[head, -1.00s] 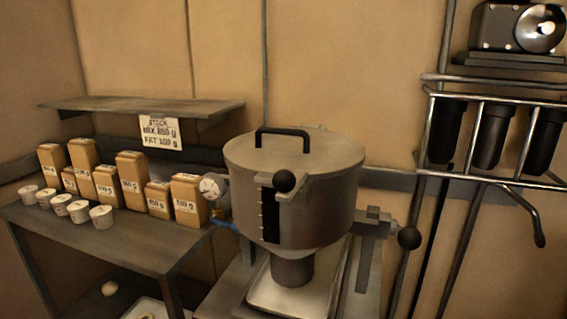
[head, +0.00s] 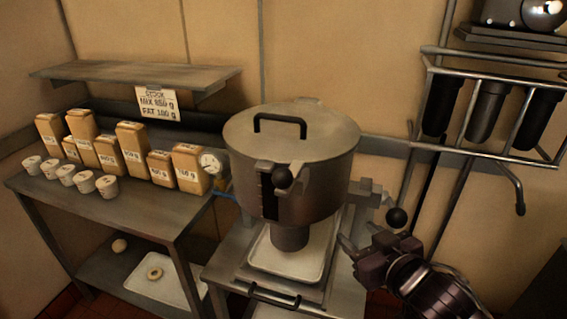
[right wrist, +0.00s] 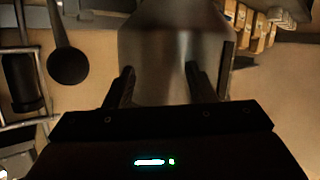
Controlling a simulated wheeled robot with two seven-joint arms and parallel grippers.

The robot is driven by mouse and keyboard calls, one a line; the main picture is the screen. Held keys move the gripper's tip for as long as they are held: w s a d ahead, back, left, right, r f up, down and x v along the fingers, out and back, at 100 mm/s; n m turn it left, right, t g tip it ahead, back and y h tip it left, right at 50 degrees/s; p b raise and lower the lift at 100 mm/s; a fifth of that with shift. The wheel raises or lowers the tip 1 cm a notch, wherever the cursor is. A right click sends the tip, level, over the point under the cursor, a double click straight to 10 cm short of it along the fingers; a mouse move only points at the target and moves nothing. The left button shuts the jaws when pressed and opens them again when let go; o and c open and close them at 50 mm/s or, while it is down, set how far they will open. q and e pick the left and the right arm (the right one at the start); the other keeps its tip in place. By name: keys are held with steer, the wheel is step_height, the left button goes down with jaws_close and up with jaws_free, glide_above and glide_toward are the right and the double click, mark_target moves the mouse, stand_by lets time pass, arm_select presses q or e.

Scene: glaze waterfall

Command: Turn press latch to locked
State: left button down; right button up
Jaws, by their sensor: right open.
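The press is a large grey metal pot (head: 310,150) with a flat lid and a black lid handle. A second black ball knob (head: 397,218) sticks out at the right side, by a metal bracket (head: 367,193). I cannot tell which knob is the latch. My right gripper (head: 357,237) is open and empty, below and left of the side knob. In the right wrist view the side knob (right wrist: 68,67) is left of the open fingers (right wrist: 159,75). My left gripper is not in view.
A tray (head: 290,262) lies under the pot's spout. A side table (head: 120,210) with several boxes and cups stands at left, below a wall shelf (head: 135,75). A metal rack (head: 500,150) with dark cylinders hangs at right, above my right arm.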

mark_target(292, 182)
steer(key=s+a+r+n+g+y, duration=0.1)
steer(key=a+r+n+y, duration=0.2)
steer(key=r, duration=0.2)
steer(key=s+a+r+n+g+y, duration=0.2)
steer(key=a+r+n+y, duration=0.1)
steer(key=r+y, duration=0.1)
steer(key=s+a+r+n+g+y, duration=0.1)
steer(key=s+a+r+n+y, duration=0.1)
steer(key=r, duration=0.4)
steer(key=shift+a+n+y, duration=0.4)
steer(key=shift+y, duration=0.5)
steer(key=p+x, duration=0.2)
steer(key=x, duration=0.4)
steer(key=shift+w+a+f, duration=0.15)
steer(key=shift+a+f, duration=0.05)
steer(key=shift+a, duration=0.15)
jaws_close()
